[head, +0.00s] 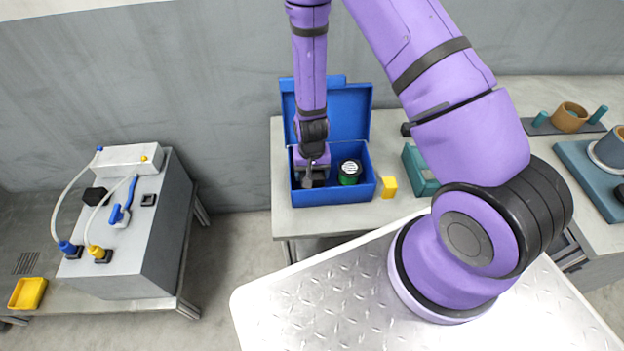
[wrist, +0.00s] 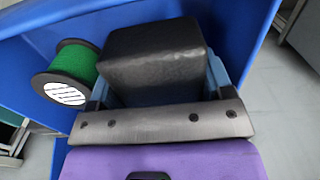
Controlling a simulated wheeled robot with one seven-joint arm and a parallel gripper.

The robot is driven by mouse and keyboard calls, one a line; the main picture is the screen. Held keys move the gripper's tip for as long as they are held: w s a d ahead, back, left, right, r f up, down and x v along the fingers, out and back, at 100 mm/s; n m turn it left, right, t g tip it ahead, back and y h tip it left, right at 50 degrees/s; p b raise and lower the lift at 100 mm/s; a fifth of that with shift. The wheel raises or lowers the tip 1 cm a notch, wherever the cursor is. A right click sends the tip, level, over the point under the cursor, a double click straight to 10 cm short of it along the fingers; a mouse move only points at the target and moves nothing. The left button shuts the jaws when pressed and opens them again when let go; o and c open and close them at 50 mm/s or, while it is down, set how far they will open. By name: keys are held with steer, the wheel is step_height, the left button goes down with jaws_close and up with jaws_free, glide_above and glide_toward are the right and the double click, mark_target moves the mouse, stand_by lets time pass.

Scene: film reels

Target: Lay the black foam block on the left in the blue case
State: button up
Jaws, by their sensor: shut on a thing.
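The blue case (head: 345,193) stands open on the table at the back, with its lid raised at the rear. My gripper (head: 313,178) is down inside the left part of the case. In the wrist view, my gripper (wrist: 158,88) is shut on the black foam block (wrist: 152,58), with a blue-grey finger on each side of it. The block is within the case walls. Its underside is hidden, so I cannot tell whether it touches the case floor.
A green reel with black flanges (head: 349,172) is in the case, right of my gripper; it also shows in the wrist view (wrist: 72,75). A grey cabinet (head: 150,245) stands apart on the left.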

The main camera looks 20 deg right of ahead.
steer(key=shift+f, duration=2.05)
steer(key=shift+f, duration=0.1)
steer(key=o, duration=0.6)
